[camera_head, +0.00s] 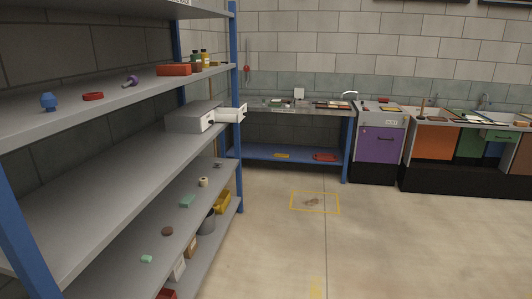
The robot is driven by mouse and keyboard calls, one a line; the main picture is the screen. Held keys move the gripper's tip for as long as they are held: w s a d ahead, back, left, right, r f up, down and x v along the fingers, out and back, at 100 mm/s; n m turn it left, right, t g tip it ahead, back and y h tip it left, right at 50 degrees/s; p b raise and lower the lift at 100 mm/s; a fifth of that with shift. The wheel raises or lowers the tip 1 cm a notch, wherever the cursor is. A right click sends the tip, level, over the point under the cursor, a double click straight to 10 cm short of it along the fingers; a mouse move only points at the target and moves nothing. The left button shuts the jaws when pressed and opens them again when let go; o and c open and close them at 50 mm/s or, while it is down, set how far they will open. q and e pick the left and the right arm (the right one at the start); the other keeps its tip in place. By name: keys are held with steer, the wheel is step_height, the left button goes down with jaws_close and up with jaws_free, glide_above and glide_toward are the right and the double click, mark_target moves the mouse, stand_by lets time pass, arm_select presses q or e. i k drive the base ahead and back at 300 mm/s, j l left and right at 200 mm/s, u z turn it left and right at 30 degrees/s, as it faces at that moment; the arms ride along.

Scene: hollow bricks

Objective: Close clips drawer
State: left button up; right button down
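I cannot tell which drawer is the clips drawer, as no label is readable. A green drawer front (501,137) with a dark handle shows at the far right under the counter and seems to stand out from the cabinet. A purple cabinet front (377,146) with a handle and a small unreadable white label stands left of it and looks shut. Neither of my grippers is in view.
A tall grey shelf unit (90,195) with blue posts fills the left, holding a grey box with a white part (190,118) and small items. A steel workbench (295,108) stands at the back. The floor (400,250) is clear except for a yellow-outlined patch (315,202).

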mark_target(229, 112)
steer(key=i, duration=1.7)
